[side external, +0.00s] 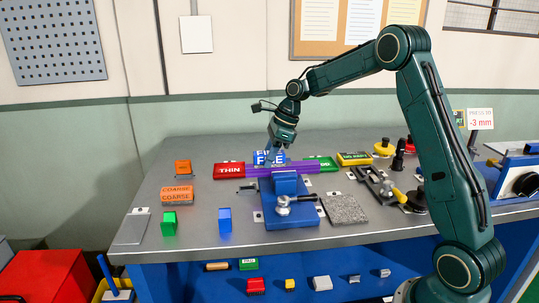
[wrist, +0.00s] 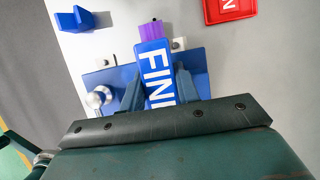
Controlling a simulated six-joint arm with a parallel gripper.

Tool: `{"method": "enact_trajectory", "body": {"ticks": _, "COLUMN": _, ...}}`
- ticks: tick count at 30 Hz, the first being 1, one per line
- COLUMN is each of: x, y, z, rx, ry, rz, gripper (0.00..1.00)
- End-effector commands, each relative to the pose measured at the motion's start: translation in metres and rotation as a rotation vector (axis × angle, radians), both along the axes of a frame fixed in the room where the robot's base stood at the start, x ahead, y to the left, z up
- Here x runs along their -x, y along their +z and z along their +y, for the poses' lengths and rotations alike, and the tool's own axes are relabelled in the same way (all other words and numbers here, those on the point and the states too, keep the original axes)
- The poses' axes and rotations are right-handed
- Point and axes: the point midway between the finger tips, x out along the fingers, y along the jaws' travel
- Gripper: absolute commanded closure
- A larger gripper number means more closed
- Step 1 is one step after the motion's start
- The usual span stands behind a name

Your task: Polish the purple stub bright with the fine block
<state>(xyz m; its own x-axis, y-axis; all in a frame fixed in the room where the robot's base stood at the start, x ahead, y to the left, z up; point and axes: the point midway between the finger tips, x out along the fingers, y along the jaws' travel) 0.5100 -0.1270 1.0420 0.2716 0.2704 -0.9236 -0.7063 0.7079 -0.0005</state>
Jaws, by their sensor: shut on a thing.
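My gripper (side external: 272,150) is shut on the blue block marked FINE (side external: 268,157), which stands out between my fingers in the wrist view (wrist: 156,68). The purple stub (side external: 300,168) lies across the blue vise (side external: 290,214). In the wrist view, a purple end (wrist: 152,30) shows just beyond the FINE block, and the block hides the rest. The block is at or just above the stub's left part; I cannot tell whether they touch. The stub's finish is too small to judge.
A red THIN block (side external: 229,170) lies left of the stub, and a green block (side external: 322,163) lies behind its right end. The orange COARSE block (side external: 177,194) is at left. A grey speckled slab (side external: 345,208) lies right of the vise.

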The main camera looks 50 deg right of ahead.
Motion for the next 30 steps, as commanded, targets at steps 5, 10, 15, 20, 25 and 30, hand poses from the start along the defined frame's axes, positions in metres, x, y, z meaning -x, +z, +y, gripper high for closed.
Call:
{"method": "enact_trajectory", "body": {"ticks": 5, "x": 0.004, "y": 0.000, "z": -0.005, "rx": -0.001, "ry": -0.003, "rz": 0.001, "gripper": 0.97}}
{"method": "enact_trajectory", "body": {"ticks": 10, "x": 0.016, "y": 0.000, "z": -0.015, "rx": -0.001, "ry": -0.002, "rz": 0.001, "gripper": 0.97}}
{"method": "enact_trajectory", "body": {"ticks": 15, "x": 0.027, "y": 0.000, "z": -0.027, "rx": -0.001, "ry": -0.002, "rz": 0.001, "gripper": 0.97}}
{"method": "enact_trajectory", "body": {"ticks": 20, "x": 0.037, "y": 0.000, "z": -0.037, "rx": -0.001, "ry": -0.002, "rz": 0.001, "gripper": 0.97}}
{"method": "enact_trajectory", "body": {"ticks": 25, "x": 0.048, "y": 0.000, "z": -0.048, "rx": -0.001, "ry": -0.003, "rz": 0.001, "gripper": 0.97}}
{"method": "enact_trajectory", "body": {"ticks": 30, "x": 0.034, "y": -0.001, "z": -0.033, "rx": -0.001, "ry": 0.003, "rz": 0.001, "gripper": 0.97}}
